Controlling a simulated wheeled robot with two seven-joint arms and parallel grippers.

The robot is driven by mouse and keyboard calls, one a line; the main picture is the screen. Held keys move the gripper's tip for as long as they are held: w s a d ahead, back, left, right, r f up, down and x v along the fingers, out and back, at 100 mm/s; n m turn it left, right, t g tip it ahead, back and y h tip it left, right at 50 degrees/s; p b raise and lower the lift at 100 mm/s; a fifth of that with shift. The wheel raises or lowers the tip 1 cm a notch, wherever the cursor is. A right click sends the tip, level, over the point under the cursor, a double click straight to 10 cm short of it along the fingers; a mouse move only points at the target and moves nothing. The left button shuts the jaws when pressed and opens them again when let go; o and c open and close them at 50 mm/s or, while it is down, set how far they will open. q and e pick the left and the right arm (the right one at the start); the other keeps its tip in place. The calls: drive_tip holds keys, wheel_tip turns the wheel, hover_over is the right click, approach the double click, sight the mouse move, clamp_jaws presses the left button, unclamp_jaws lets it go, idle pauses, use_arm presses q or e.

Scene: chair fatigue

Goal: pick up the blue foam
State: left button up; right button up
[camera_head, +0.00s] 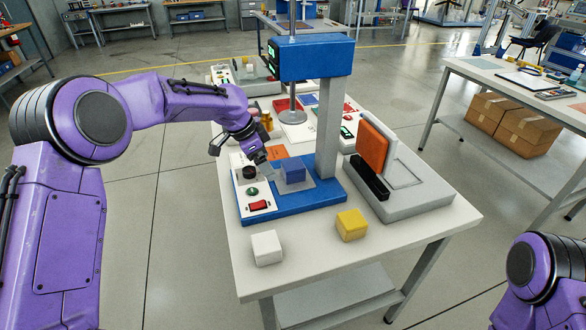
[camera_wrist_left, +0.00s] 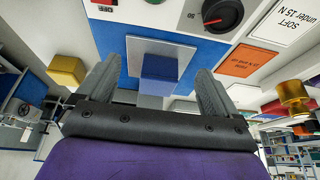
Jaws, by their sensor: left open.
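The blue foam (camera_head: 293,170) is a small blue block on the grey plate (camera_head: 307,185) of the blue press stand. In the left wrist view the blue foam (camera_wrist_left: 158,70) appears between my two grey fingers, with a gap on each side. My left gripper (camera_head: 262,158) is open and empty, just left of the foam and apart from it. It also shows in the left wrist view (camera_wrist_left: 158,66). Only part of my right arm shows at the bottom right of the head view; its gripper is out of view.
The stand's grey column (camera_head: 329,125) rises behind the foam. A white panel with a black knob (camera_head: 250,172) and red switch lies to its left. A white block (camera_head: 266,248) and a yellow block (camera_head: 351,225) sit at the front. A grey tester with an orange pad (camera_head: 372,147) stands right.

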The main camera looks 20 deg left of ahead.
sight(285, 166)
use_arm(q)
drive_tip(key=w+d, duration=0.1)
drive_tip(key=w+d+f, duration=0.1)
drive_tip(key=w+d, duration=0.1)
drive_tip(key=shift+w+p, duration=0.1)
drive_tip(key=shift+p, duration=0.3)
drive_tip(key=x, duration=0.2)
drive_tip(key=p+x, duration=0.1)
drive_tip(key=x, duration=0.1)
drive_tip(key=shift+d+f, duration=0.15)
drive_tip(key=shift+d, duration=0.25)
drive_tip(key=shift+w+f, duration=0.1)
drive_tip(key=shift+f, duration=0.15)
drive_tip(key=shift+r, duration=0.1)
drive_tip(key=c, duration=1.2)
use_arm(e)
drive_tip(key=shift+w+r, duration=0.25)
drive_tip(key=shift+r, duration=0.85)
